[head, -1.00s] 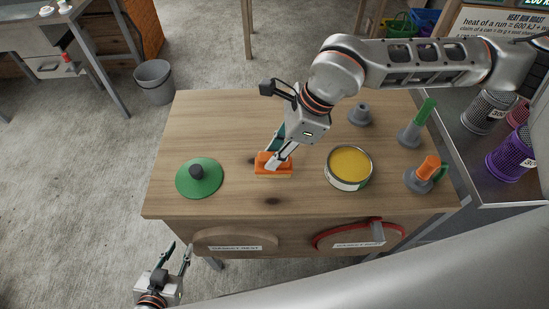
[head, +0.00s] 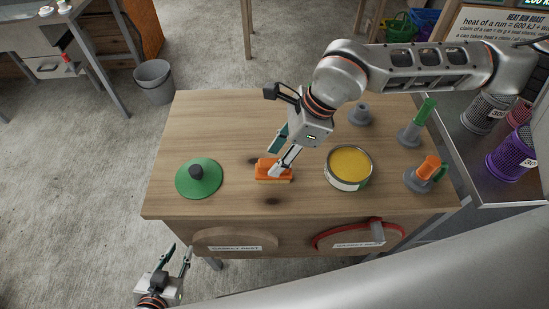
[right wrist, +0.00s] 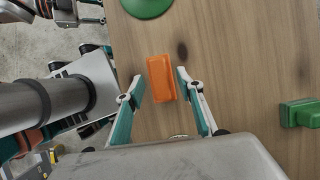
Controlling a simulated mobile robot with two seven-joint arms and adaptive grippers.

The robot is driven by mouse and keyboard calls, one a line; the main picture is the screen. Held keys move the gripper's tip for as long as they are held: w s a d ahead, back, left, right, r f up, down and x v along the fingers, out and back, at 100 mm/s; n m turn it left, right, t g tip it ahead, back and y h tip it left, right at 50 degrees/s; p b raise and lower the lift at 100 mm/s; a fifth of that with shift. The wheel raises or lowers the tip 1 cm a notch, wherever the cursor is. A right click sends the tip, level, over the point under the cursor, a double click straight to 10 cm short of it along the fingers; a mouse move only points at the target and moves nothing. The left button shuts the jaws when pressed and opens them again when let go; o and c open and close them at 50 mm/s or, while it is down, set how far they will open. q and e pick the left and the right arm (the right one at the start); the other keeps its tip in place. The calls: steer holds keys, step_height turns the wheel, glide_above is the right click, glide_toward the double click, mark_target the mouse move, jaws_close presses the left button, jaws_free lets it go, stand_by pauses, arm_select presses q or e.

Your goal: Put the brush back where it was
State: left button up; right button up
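The brush appears to be the orange block (head: 264,172), with a pale strip along its lower edge. It lies on the wooden table (head: 215,130), between the green disc and the yellow tin. My right gripper (head: 272,164) is at it from above. In the right wrist view, the orange block (right wrist: 161,78) sits between the two spread fingers (right wrist: 160,82), with a gap on each side. My left gripper (head: 179,249) is open and empty off the table's near left side.
A green disc with a dark knob (head: 199,189) lies left, an open yellow tin (head: 349,163) right. Grey holders with green (head: 424,110) and orange (head: 429,165) handles stand at the right. A green block (right wrist: 300,113) shows in the wrist view.

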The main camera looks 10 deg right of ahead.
steer(key=w+v, duration=0.1)
steer(key=v, duration=0.9)
steer(key=shift+s+r, duration=0.15)
steer(key=shift+s, duration=0.4)
